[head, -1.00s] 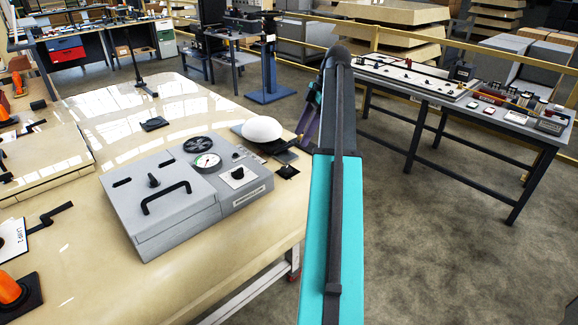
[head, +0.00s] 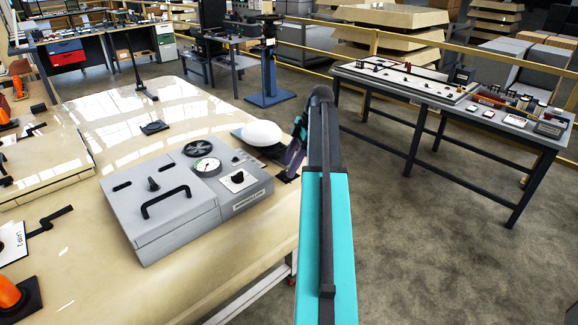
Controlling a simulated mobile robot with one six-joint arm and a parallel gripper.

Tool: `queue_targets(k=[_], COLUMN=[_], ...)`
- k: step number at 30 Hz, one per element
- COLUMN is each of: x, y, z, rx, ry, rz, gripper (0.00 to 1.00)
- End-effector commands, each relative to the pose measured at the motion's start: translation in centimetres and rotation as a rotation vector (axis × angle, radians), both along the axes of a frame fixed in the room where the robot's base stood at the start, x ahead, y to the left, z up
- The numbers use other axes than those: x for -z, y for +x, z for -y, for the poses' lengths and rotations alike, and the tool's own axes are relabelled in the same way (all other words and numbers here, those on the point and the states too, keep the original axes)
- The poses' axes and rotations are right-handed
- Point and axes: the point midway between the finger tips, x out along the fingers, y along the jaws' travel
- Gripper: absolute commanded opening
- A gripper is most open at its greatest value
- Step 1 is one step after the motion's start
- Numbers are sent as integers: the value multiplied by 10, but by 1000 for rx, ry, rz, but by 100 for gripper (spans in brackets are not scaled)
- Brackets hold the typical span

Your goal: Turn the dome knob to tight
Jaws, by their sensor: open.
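A white dome (head: 262,133) sits on a dark base at the back right edge of the grey control box, on the cream table. I cannot make out a separate knob on it. My gripper (head: 291,167) is just right of the dome, apart from it in the picture, at the lower end of my purple and black wrist. It is small and dark, and its fingers are partly hidden. It appears open, with nothing seen in it. My teal arm covers the area to the right of it.
The grey control box (head: 165,219) has a black handle, a round gauge (head: 206,167), a black vent wheel and small knobs. Orange-topped items stand at the left edge. A long bench (head: 440,98) stands at the right, with open floor between.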

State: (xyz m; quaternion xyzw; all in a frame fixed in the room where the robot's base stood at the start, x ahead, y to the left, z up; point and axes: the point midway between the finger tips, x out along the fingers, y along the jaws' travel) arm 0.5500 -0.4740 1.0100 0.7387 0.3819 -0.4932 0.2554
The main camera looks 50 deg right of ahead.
Motion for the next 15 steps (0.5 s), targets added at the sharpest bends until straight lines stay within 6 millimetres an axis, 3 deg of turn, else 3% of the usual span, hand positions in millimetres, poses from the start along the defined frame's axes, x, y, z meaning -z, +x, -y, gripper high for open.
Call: queue_targets(k=[6,15], x=[13,15], y=[3,3], z=[-5,-5], rx=[0,0], ry=[1,0], rz=[-1,0], gripper=[49,49])
